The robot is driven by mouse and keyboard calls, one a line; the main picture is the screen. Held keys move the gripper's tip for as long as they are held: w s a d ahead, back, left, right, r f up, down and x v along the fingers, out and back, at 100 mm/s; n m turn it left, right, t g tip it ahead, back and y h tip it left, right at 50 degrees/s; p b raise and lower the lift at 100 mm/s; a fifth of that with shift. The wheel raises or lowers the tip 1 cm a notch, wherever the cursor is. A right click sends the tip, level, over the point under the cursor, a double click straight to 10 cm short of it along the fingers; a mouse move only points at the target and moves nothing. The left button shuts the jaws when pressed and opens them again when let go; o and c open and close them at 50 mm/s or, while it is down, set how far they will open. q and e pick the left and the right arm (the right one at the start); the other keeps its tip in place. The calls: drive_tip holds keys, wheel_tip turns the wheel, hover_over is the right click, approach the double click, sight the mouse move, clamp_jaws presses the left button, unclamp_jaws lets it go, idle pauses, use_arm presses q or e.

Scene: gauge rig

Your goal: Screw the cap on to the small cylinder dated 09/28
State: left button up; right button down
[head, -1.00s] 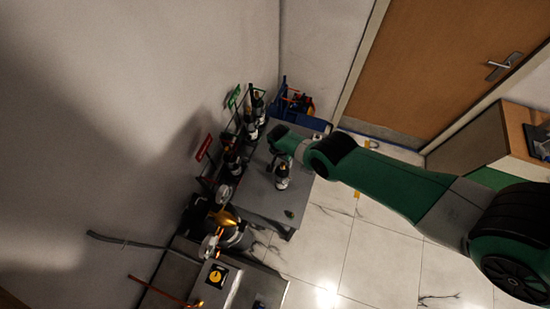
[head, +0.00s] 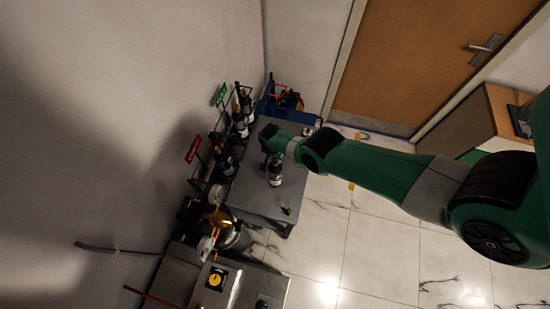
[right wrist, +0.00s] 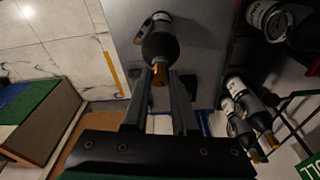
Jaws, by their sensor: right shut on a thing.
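A small dark cylinder (head: 275,178) with a pale label band stands on the grey table in the head view. In the right wrist view the cylinder (right wrist: 160,44) points its brass valve (right wrist: 160,73) toward me. My right gripper (right wrist: 162,76) is shut on the cylinder at its valve end; in the head view the gripper (head: 272,160) is just above the body. I cannot read a date on it. A small dark object (head: 287,210) lies near the table's front edge; I cannot tell if it is the cap. My left gripper is not in view.
The grey table (head: 255,203) is mostly clear around the cylinder. More cylinders (head: 240,110) stand in racks along the wall, with green (head: 220,95) and red (head: 193,148) signs. A blue crate (head: 285,98) is at the back. A small pale object (head: 307,131) is near the table's far corner.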

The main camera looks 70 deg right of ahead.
drive_tip(key=c, duration=1.2)
unclamp_jaws()
drive_tip(key=shift+c, duration=0.2)
clamp_jaws()
drive_tip(key=shift+f+m, duration=0.1)
drive_tip(key=shift+m, duration=0.2)
drive_tip(key=shift+m+b, duration=0.55)
drive_tip(key=shift+m, duration=0.25)
drive_tip(key=o, duration=0.9)
unclamp_jaws()
